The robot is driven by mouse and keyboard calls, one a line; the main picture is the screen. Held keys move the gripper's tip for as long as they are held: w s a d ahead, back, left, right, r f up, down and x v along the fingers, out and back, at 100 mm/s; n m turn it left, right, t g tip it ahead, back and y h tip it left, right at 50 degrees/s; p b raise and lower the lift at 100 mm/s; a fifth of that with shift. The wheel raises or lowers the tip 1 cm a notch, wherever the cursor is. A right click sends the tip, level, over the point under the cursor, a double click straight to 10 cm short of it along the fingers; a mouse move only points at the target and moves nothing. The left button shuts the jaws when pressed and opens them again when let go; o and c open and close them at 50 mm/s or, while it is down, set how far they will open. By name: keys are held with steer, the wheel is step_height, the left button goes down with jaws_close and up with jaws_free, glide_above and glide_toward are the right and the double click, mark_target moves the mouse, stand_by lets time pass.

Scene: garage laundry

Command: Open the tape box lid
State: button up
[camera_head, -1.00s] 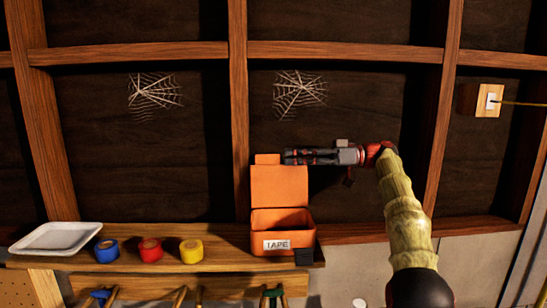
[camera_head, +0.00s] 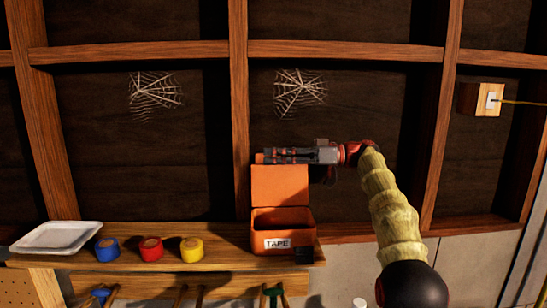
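The orange tape box (camera_head: 283,245), labelled "TAPE", stands on the wooden shelf with its front facing me. Its lid (camera_head: 280,186) stands upright at the back, so the box is open and its dark inside shows. A small orange tab at the lid's top left is mostly covered by my gripper. My gripper (camera_head: 268,156) lies level along the lid's top edge and points left, with its fingertips at the tab. Whether it touches the lid, and how far apart its fingers are, I cannot tell.
Blue (camera_head: 107,250), red (camera_head: 151,249) and yellow (camera_head: 191,250) tape rolls sit on the shelf (camera_head: 226,257) left of the box. A white tray (camera_head: 56,238) lies at the far left. A dark wall with wooden beams is behind. Tools hang below the shelf.

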mark_target(274, 184)
jaws_close()
stand_by(0.4)
steer(key=shift+s, duration=0.1)
steer(key=s+n+b, duration=0.1)
steer(key=b, duration=0.1)
steer(key=shift+s+b, duration=0.15)
steer(key=shift+b, duration=0.25)
steer(key=shift+s+r+n+b, duration=0.35)
steer(key=shift+s+n+b, duration=0.35)
steer(key=shift+b, duration=0.25)
steer(key=shift+o, duration=1.9)
jaws_free()
steer(key=shift+w, duration=0.1)
